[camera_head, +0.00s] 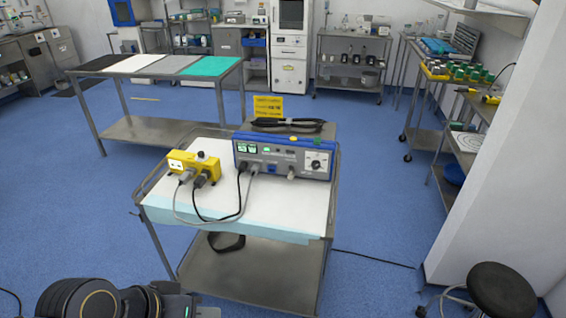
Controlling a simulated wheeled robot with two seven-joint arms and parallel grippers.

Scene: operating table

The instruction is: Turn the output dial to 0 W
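The output dial (316,164) is a small dark knob on a white plate at the right end of a blue electrosurgical unit's front (270,160). Its pointer and markings are too small to read. The unit stands on a draped steel cart (255,215) and shows lit green displays at its left. My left gripper (205,312) shows only partly at the bottom edge, in front of the cart and well apart from the dial. Its fingertips are not clear. My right gripper is not in view.
A yellow box (194,167) with plugs and cables sits left of the unit, its cables looping across the drape. A coiled black cable (288,125) lies behind the unit. A black stool (502,290) stands lower right. Blue floor (90,215) is clear at left.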

